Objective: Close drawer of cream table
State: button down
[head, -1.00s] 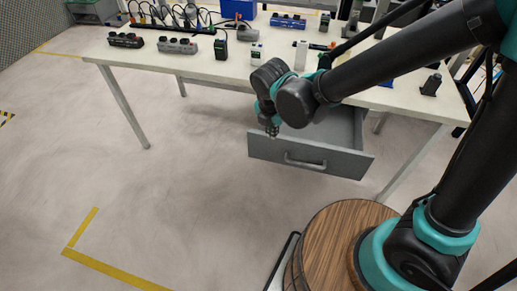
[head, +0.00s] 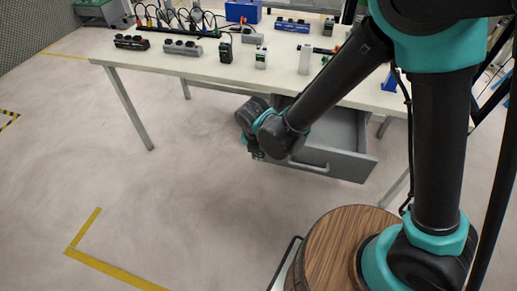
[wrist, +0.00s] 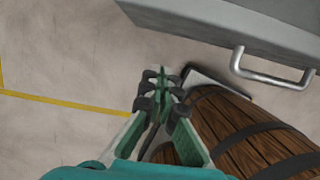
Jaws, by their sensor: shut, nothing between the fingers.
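The cream table (head: 215,68) stands across the head view. Its grey drawer (head: 345,163) hangs under the top and is pulled out, with its inside partly showing. The drawer's left part is hidden behind my arm. In the wrist view the grey drawer front (wrist: 225,25) crosses the top right, with its silver bar handle (wrist: 270,78) sticking out. My gripper (wrist: 158,88) is shut and empty, below and left of the handle in that view, apart from it. In the head view my wrist is in front of the drawer's left end, and the fingers are mostly hidden.
Power strips (head: 182,48), a blue box (head: 243,11) and several small devices stand on the tabletop. A table leg (head: 130,108) stands at the left. The floor (head: 190,190) in front is clear, with a yellow line (head: 120,275).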

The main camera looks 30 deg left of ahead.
jog(key=shift+w+a+f, duration=0.15)
jog(key=shift+w, duration=0.55)
jog(key=shift+w+a+f, duration=0.2)
jog(key=shift+w, duration=0.5)
jog(key=shift+w+a+f, duration=0.15)
jog(key=shift+w, duration=0.55)
jog(key=w+a, duration=0.2)
jog(key=w, duration=0.6)
jog(key=w+a, duration=0.2)
jog(key=w, duration=0.6)
jog(key=w+a, duration=0.2)
jog(key=w, duration=0.7)
jog(key=shift+w, duration=0.1)
